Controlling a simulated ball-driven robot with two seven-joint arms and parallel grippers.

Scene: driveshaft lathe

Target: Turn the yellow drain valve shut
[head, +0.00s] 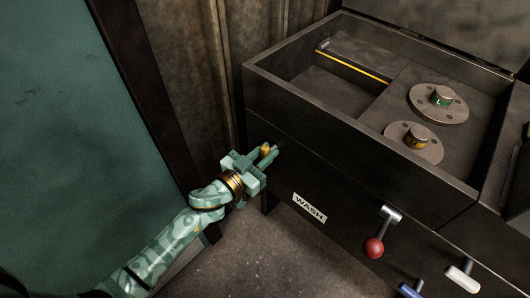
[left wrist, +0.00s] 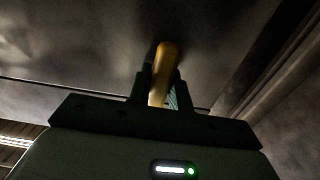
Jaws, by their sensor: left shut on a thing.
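The yellow drain valve handle (head: 265,150) is on the front face of the dark wash cabinet, near its left end. It also shows in the left wrist view (left wrist: 163,62), as a yellow bar upright in that picture between the two fingers. My left gripper (head: 264,157) is at the handle and shut on it, with a finger on each side. It also shows in the left wrist view (left wrist: 158,88). The fingers hide part of the handle, and the valve body behind it is mostly hidden. My right gripper is in neither view.
The cabinet (head: 300,160) has an open basin with two round flanges (head: 440,103) (head: 414,143). A WASH label (head: 309,207), a red-knobbed lever (head: 375,247), a white handle (head: 463,278) and a blue handle (head: 410,290) are on its front. Floor (head: 280,255) is clear before it.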

